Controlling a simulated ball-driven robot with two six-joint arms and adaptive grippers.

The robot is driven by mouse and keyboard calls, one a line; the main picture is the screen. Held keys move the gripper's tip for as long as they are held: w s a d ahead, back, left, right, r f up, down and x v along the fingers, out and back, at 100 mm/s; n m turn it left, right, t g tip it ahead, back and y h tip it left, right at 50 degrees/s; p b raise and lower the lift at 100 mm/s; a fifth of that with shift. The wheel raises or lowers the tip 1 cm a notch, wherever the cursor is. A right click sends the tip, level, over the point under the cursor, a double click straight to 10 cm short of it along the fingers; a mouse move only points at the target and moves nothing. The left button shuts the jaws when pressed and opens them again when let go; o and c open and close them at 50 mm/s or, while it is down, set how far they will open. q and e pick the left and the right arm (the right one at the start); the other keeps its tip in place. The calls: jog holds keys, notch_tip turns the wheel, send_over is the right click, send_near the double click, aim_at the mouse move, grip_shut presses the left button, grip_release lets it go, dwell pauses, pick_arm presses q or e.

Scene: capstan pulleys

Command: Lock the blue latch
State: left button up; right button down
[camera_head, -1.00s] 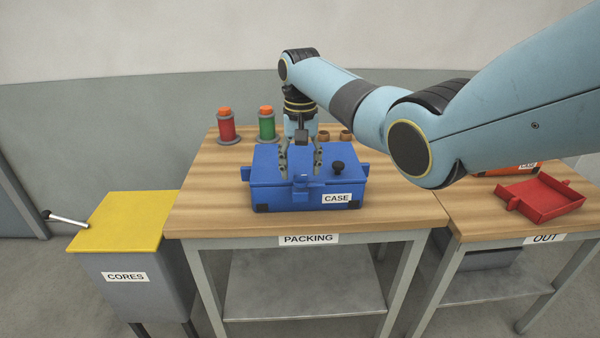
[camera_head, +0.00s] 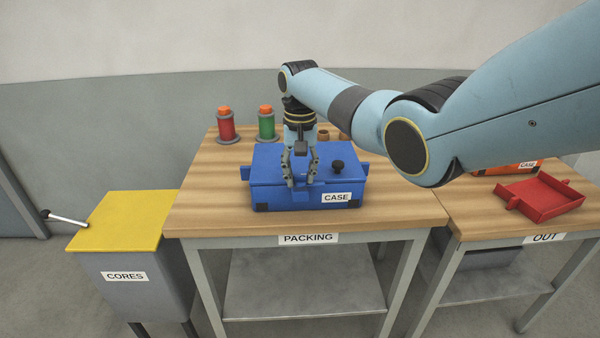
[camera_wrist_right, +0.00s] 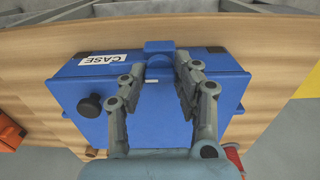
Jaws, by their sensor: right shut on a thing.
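The blue case (camera_head: 265,190) stands closed on the packing table, with a black knob (camera_head: 338,167) on its lid. The blue latch (camera_wrist_right: 158,62) is at the middle of the case's front edge. In the head view the fingers largely cover it. My right gripper (camera_head: 301,182) points down over the front of the lid, one finger on each side of the latch, shut on it. In the right wrist view the fingertips (camera_wrist_right: 160,72) flank the latch closely. Whether the latch is fully down is hard to tell. My left gripper is not in view.
A red spool (camera_head: 226,127) and a green spool (camera_head: 266,127) stand at the table's back left. A yellow-lidded cores bin (camera_head: 120,220) is on the left. A red open tray (camera_head: 540,199) lies on the out table at right. The wood in front of the case is clear.

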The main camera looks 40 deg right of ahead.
jog(key=shift+n, duration=0.3)
jog(key=shift+r+n+p, duration=0.15)
jog(key=shift+n+p, duration=0.7)
jog(key=shift+n, duration=0.35)
jog(key=n+p, duration=0.1)
jog(key=n, duration=0.3)
jog(key=shift+n, duration=0.3)
jog(key=n+p, duration=0.1)
jog(key=n, duration=0.9)
jog(key=shift+p, duration=0.4)
jog(key=shift+n, duration=0.3)
jog(key=c, duration=1)
grip_release()
jog(key=shift+o, duration=0.2)
